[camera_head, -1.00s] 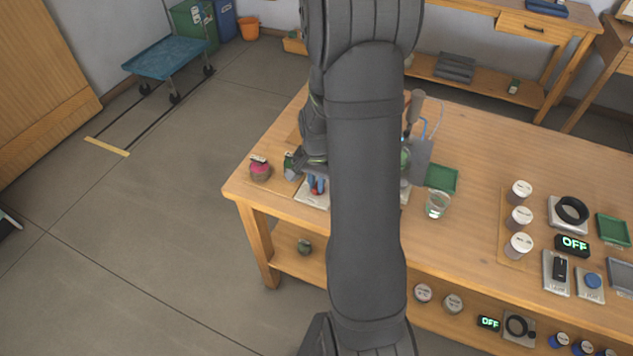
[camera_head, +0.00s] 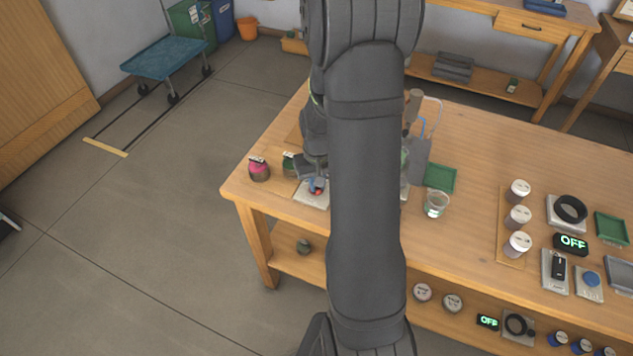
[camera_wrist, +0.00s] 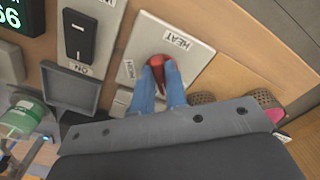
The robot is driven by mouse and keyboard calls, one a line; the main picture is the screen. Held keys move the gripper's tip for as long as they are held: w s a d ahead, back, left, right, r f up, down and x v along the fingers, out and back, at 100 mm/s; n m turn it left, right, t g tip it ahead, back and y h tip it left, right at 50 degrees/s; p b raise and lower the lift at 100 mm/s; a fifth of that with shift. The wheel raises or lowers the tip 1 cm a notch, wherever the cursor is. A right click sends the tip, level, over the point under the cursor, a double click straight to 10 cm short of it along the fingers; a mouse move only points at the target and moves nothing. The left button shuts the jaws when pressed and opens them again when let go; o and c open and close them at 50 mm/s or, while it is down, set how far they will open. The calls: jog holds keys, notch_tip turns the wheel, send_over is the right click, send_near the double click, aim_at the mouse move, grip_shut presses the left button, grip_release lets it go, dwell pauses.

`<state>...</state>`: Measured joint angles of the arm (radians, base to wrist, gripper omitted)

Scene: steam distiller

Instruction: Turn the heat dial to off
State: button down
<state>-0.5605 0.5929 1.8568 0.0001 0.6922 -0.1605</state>
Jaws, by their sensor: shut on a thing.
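The red heat dial (camera_wrist: 158,62) sits on a light panel (camera_wrist: 192,55) labelled HEAT in the wrist view. My gripper (camera_wrist: 165,80) has its two blue fingers shut on the dial, one on each side. In the head view the dial (camera_head: 316,191) is a small red spot at the table's left part, below my gripper (camera_head: 315,184). My arm hides much of the surroundings there. The fingers partly cover the dial, so its exact pointer direction cannot be told.
A black switch (camera_wrist: 78,38) and a lit display (camera_wrist: 12,14) lie left of the dial in the wrist view. A pink-topped jar (camera_head: 259,169) stands near the table's left edge. A glass beaker (camera_head: 436,204) and a green tray (camera_head: 440,178) are right of my arm.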

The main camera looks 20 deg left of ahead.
jog(key=n, duration=0.3)
jog(key=shift+w+n, duration=0.15)
jog(key=shift+n, duration=0.15)
dwell(0.3)
jog(key=c, duration=1.4)
grip_release()
jog(key=shift+c, duration=0.2)
jog(key=shift+d, duration=0.1)
notch_tip(320, 180, up, 18)
jog(key=shift+f, duration=0.25)
jog(key=shift+f, duration=0.15)
notch_tip(320, 180, down, 17)
jog(key=shift+f, duration=0.1)
